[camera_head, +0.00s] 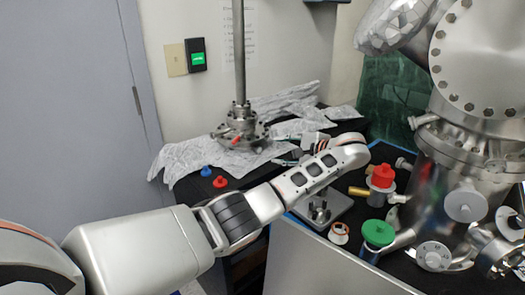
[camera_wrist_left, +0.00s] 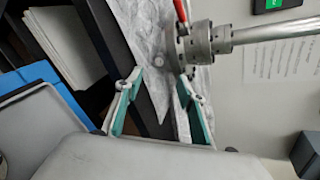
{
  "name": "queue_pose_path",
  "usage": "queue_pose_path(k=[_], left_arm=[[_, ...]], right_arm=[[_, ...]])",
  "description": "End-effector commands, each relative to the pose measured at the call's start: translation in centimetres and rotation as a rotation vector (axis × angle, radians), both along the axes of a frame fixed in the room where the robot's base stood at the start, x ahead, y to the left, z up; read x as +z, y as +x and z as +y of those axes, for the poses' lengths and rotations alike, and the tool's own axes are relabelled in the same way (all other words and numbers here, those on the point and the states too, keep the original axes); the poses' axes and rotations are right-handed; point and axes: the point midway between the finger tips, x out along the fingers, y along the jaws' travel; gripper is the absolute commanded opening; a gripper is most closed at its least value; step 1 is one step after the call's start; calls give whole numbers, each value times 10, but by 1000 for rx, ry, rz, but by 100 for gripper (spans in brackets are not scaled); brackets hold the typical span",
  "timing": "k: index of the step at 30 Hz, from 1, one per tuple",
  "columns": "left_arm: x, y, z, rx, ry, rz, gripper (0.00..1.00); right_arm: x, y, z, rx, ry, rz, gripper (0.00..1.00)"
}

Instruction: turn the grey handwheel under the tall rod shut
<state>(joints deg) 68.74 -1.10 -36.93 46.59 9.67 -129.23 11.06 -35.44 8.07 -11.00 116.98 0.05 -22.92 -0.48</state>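The tall metal rod (camera_head: 239,50) stands upright on a bolted flanged base (camera_head: 240,128) with a red handle, on crumpled foil. In the left wrist view the rod (camera_wrist_left: 275,31) lies sideways and its round grey base (camera_wrist_left: 197,45) is just beyond the fingertips. A small pale round part (camera_wrist_left: 159,60) shows beside the base; I cannot tell whether it is the grey handwheel. My left gripper (camera_head: 284,148) is to the right of the base, pointing left towards it. Its teal-padded fingers (camera_wrist_left: 160,84) are apart with nothing between them. My right gripper is not in view.
Blue (camera_head: 206,171) and red (camera_head: 220,182) knobs stand in front of the base. A large steel chamber (camera_head: 430,190) fills the right side, with a red-capped part (camera_head: 382,176) and a green cap (camera_head: 378,233) near it. A wall stands behind the rod.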

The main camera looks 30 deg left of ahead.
Motion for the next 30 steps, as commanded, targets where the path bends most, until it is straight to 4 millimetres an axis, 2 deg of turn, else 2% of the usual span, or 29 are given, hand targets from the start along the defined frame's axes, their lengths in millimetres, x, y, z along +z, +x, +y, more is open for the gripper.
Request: queue_pose_path(k=[21, 25, 30], left_arm=[[-8, 5, 17, 635, -468, -1454, 39], [-9, 6, 19, 712, -526, -1638, 39], [-11, 7, 21, 764, -566, -1756, 39]], right_arm=[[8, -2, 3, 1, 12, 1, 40], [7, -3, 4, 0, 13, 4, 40], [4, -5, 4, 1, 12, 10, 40]])
